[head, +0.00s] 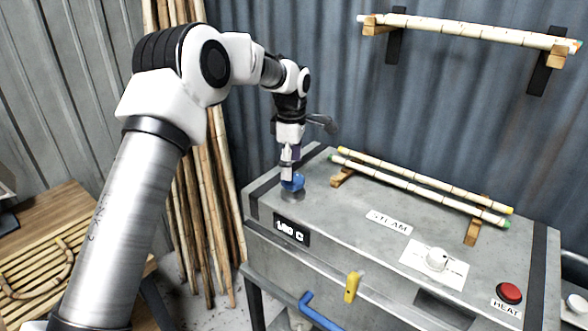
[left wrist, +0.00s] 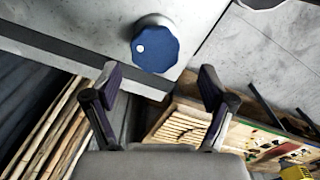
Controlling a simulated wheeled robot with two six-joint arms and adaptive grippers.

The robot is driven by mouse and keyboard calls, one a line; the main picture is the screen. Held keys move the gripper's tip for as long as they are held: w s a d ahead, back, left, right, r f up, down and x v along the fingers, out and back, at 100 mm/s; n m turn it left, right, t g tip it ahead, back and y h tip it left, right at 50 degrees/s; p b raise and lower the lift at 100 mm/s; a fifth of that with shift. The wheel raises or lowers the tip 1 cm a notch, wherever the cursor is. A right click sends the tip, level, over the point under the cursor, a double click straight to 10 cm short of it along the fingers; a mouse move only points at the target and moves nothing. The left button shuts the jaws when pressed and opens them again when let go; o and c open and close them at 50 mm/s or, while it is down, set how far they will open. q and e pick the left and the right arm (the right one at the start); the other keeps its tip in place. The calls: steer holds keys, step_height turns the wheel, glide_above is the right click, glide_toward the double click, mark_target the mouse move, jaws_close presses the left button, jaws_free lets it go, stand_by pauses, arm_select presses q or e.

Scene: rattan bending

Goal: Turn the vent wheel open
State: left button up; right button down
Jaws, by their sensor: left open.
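The vent wheel is a blue scalloped knob (head: 293,183) on a round grey base at the far left corner of the steam box's top. In the left wrist view the blue wheel (left wrist: 155,48) shows its face with a white dot on its left side. My left gripper (head: 289,168) points down close above the wheel in the head view and partly covers it. In the left wrist view the left gripper (left wrist: 158,75) is open, its fingers wide apart and empty; the wheel lies beyond the fingertips. Contact cannot be told. My right gripper is out of view.
The grey steam box (head: 345,225) carries a white dial (head: 437,258), a red heat button (head: 509,292) and two rattan poles (head: 420,187) on wooden rests. Yellow (head: 352,287) and blue (head: 320,311) handles are on its front. Tall poles (head: 205,210) lean behind; a wooden bench (head: 45,235) stands left.

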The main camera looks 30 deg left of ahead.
mark_target(294, 177)
arm_select(q)
steer(key=f, duration=0.2)
steer(key=w+f+p, duration=0.1)
steer(key=f, duration=0.1)
steer(key=shift+w+f, duration=0.1)
steer(key=shift+w, duration=0.05)
steer(key=shift+s+d, duration=0.1)
steer(key=shift+s, duration=0.15)
steer(key=shift+c, duration=1.4)
steer(key=shift+s+r, duration=0.15)
steer(key=shift+r, duration=0.1)
steer(key=c, duration=0.6)
steer(key=shift+f, duration=0.1)
steer(key=shift+c, duration=1.4)
